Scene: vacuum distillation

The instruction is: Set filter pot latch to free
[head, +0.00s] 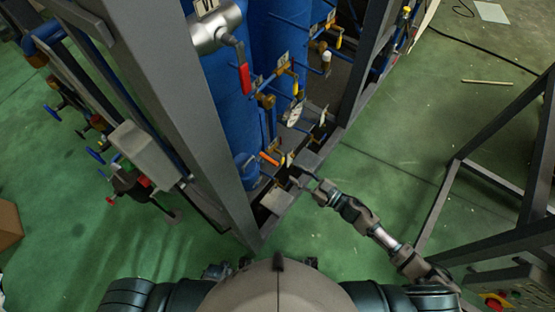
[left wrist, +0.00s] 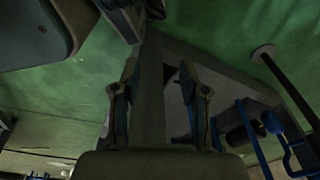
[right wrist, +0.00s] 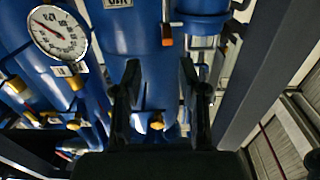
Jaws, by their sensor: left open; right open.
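My right gripper (head: 308,182) reaches in from the right at the lower part of the grey frame in the head view. In the right wrist view its two dark fingers (right wrist: 160,75) are apart with nothing between them. Blue vessels (right wrist: 130,45) stand beyond them. A small orange handle (right wrist: 167,41) hangs just past the fingers; an orange handle also shows low on the rig in the head view (head: 268,159). I cannot tell which part is the filter pot latch. My left gripper (left wrist: 157,88) is open and empty in the left wrist view, near a grey frame beam.
A grey frame post (head: 185,110) stands in front of the blue vessels. A red-handled valve (head: 244,78) is higher up. A round gauge (right wrist: 58,32) is at the upper left of the right wrist view. A dark frame (head: 500,190) stands at right; green floor lies between.

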